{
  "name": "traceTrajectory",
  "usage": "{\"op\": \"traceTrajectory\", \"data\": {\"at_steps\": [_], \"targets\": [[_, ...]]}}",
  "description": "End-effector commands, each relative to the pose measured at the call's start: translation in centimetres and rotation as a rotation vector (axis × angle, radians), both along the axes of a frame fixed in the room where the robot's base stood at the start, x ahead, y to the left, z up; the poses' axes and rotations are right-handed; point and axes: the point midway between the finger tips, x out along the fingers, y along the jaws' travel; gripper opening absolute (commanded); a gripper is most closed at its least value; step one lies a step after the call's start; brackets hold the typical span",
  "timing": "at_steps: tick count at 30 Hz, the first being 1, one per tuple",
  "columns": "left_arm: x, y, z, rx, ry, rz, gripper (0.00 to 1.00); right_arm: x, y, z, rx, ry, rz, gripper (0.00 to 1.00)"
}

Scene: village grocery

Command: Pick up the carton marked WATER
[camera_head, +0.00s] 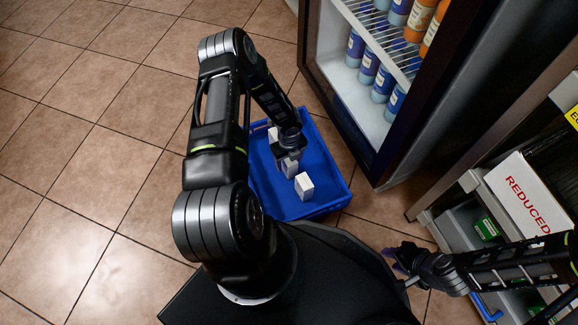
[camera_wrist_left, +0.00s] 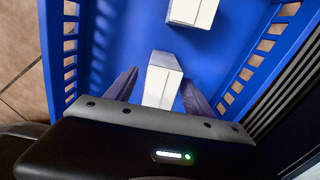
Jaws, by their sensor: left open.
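Three plain white cartons stand in a blue crate (camera_head: 326,149): a far one (camera_head: 273,134), a middle one (camera_head: 290,168) and a near one (camera_head: 305,187). No WATER marking is legible on any. My left gripper (camera_head: 286,158) reaches down into the crate at the middle carton. In the left wrist view, my left gripper (camera_wrist_left: 158,80) is open, with one dark finger on each side of a white carton (camera_wrist_left: 164,76). Another carton (camera_wrist_left: 193,11) stands beyond it. My right gripper (camera_head: 402,258) is off to the right, away from the crate; its fingers are unclear.
The crate's slatted walls (camera_wrist_left: 56,50) rise close around my left gripper. A glass-door cooler with bottles (camera_head: 368,68) stands right behind the crate. A shelf with a REDUCED sign (camera_head: 528,195) is at the right. The tiled floor at left is clear.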

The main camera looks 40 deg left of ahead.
Motion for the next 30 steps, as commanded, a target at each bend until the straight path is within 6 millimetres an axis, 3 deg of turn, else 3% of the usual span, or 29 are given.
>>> {"op": "traceTrajectory", "data": {"at_steps": [17,30], "targets": [[-0.01,0.00,0.05,0.000,0.000,0.000,0.62,0.03,0.01,0.06,0.000,-0.001,0.000,0.36],[-0.01,0.00,0.05,0.000,0.000,0.000,0.27,0.03,0.00,0.07,0.000,-0.001,0.000,0.36]]}}
